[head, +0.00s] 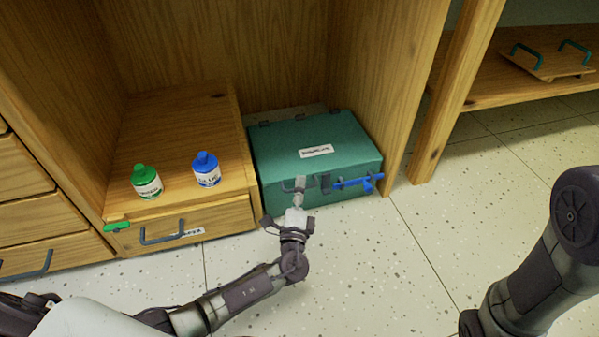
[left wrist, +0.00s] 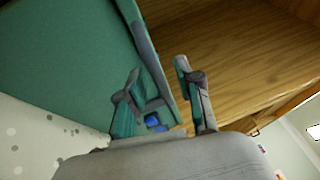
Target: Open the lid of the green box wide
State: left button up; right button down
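The green box (head: 275,145) sits on the floor inside the wooden cabinet, with its lid (head: 335,135) closed and a white label on top. Its front has a grey handle (head: 290,188) and a blue latch-like piece (head: 355,183) on the right. My left gripper (head: 297,192) is at the box's front, by the handle. In the left wrist view the gripper (left wrist: 160,95) has its fingers apart, near the box's edge (left wrist: 148,50); whether they touch it is unclear. My right arm shows at the right, but its gripper is out of view.
A wooden drawer unit (head: 175,130) stands left of the box, with a green bottle (head: 146,182) and a blue bottle (head: 206,170) on top. A cabinet side panel (head: 385,80) is close on the right. The speckled floor (head: 400,270) in front is clear.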

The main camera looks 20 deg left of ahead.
pick_arm(q)
jog(key=shift+w, duration=0.1)
jog(key=shift+c, duration=0.8)
grip_shut()
